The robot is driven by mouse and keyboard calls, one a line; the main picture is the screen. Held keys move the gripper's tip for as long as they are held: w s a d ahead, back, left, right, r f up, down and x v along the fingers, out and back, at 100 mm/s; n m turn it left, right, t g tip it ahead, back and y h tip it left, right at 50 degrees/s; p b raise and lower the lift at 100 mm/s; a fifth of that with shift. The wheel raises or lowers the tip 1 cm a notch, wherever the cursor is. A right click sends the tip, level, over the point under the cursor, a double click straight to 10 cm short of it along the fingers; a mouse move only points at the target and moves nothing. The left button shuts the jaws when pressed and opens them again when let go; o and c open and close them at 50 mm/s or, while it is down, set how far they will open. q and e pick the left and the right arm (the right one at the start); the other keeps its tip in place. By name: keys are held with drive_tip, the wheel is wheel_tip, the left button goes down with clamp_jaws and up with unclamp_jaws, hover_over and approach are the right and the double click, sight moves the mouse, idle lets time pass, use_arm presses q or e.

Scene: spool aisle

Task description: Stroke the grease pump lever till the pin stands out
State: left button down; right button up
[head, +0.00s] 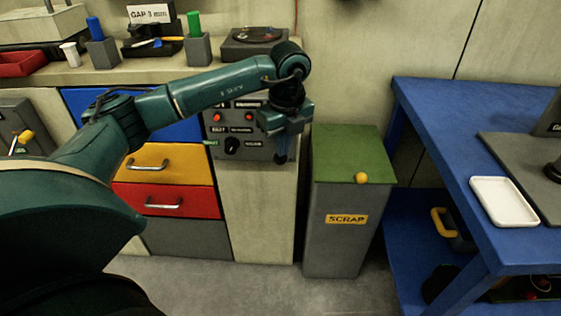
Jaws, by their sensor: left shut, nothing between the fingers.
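My left arm reaches in from the left, and its gripper (281,158) points down in front of a grey control panel (232,147). The gripper is shut and empty, just left of the scrap bin. It covers the right part of the panel. I cannot make out a grease pump or its pin for sure. A grey unit (14,112) at the far left edge carries a small lever with an orange-yellow knob (26,137); it is partly cut off and I cannot tell what it is. My right gripper is not in view.
A grey scrap bin (341,235) with a green lid and orange knob (361,178) stands right of the gripper. A blue table (430,115) with a white tray (503,201) is at the right. Coloured drawers (165,165) stand below the cluttered worktop. Floor between is clear.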

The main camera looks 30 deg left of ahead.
sight(282, 161)
use_arm(q)
drive_tip(key=shift+f, duration=0.25)
drive_tip(key=shift+f+b, duration=1.4)
drive_tip(key=shift+f, duration=0.9)
drive_tip(key=d+p, duration=0.1)
drive_tip(key=s+d+r, duration=0.1)
drive_tip(key=shift+s+d+r+p, duration=0.1)
drive_tip(key=shift+d+p, duration=0.25)
